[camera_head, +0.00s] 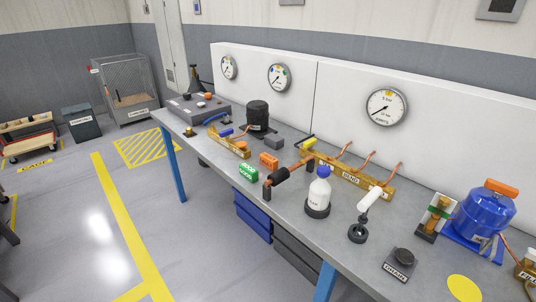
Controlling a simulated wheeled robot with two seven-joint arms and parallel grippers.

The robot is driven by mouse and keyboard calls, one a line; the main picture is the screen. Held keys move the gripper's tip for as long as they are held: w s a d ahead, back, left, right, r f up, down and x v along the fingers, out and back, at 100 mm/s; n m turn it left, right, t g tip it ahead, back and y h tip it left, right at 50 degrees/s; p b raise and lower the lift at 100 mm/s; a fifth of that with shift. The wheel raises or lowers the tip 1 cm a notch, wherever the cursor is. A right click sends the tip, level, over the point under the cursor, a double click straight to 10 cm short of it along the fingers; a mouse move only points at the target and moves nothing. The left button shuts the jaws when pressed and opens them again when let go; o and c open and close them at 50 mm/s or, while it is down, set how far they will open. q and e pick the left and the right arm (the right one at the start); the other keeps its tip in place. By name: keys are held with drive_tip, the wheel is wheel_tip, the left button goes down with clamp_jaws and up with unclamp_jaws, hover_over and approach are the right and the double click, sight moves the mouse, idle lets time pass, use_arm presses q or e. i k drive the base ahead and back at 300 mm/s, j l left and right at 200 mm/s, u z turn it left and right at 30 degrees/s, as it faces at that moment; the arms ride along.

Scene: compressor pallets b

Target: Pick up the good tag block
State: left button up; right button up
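The good tag block (249,171) is a small green block with white lettering on its side. It lies near the front edge of the long grey workbench (223,170), left of the bench's middle. It stands apart from the things around it, and no gripper touches it. Neither of my grippers is in view.
An orange block (268,160) and a dark grey block (274,142) lie behind the tag block. A copper pipe with a black sleeve (281,174) is close on its right.

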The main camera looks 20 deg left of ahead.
sight(247, 170)
drive_tip(key=i+j+z, duration=0.25)
drive_tip(key=j, duration=0.35)
drive_tip(key=j+z, duration=0.3)
drive_tip(key=j, duration=0.35)
drive_tip(key=i+j+z, duration=0.25)
drive_tip(key=j, duration=0.4)
drive_tip(key=k, duration=0.1)
